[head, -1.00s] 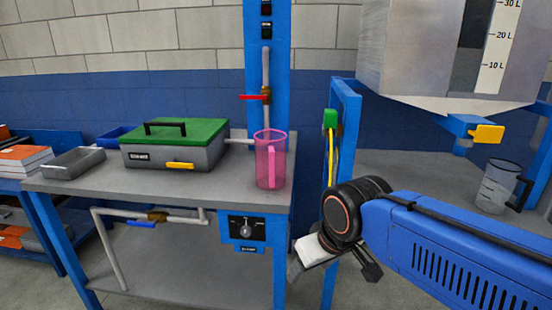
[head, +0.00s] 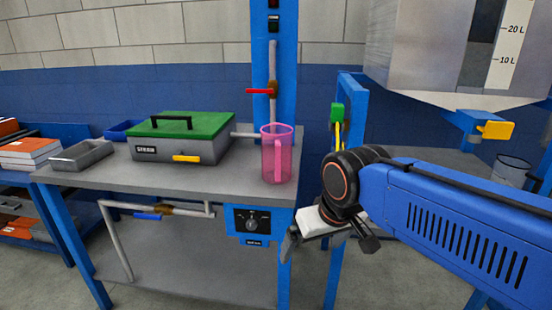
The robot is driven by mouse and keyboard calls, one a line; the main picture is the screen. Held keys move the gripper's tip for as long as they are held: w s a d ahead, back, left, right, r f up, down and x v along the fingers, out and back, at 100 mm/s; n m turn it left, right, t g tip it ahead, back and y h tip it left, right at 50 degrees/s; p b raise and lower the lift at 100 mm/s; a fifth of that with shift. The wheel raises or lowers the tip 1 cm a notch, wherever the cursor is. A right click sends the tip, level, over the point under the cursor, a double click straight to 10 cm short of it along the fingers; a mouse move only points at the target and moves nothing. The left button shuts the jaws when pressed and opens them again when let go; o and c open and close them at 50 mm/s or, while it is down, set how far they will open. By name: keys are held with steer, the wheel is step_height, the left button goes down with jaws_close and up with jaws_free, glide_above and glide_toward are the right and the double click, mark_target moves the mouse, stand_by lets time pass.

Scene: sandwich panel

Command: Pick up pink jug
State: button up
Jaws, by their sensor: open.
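The pink jug (head: 284,158) is translucent and stands upright near the right end of the grey bench top (head: 215,186). Its handle faces the front. My gripper (head: 327,250) is open and empty, to the right of the jug and lower than it in the picture, beyond the bench's right edge. It does not touch the jug. Part of my gripper is hidden behind the wrist.
A steel box with a green lid (head: 180,125) and a grey tray (head: 82,155) stand left of the jug. A blue post (head: 265,80) with a pipe and red valve handle (head: 259,91) rises behind the jug. A blue frame (head: 350,90) and a hopper (head: 430,50) stand at right.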

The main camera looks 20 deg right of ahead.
steer(key=w+d+r+m+g, duration=0.2)
steer(key=w+r+m, duration=0.4)
steer(key=w+r, duration=1)
step_height(320, 180, up, 11)
steer(key=m+g, duration=0.2)
steer(key=m, duration=0.5)
glide_above(274, 150)
steer(key=w+d, duration=0.2)
steer(key=w, duration=0.1)
step_height(274, 150, down, 10)
steer(key=shift+w+r, duration=0.15)
steer(key=shift+w+a+f, duration=0.1)
steer(key=shift+f, duration=1.6)
steer(key=shift+w+f, duration=0.1)
steer(key=shift+f, duration=1.55)
steer(key=c, duration=1.2)
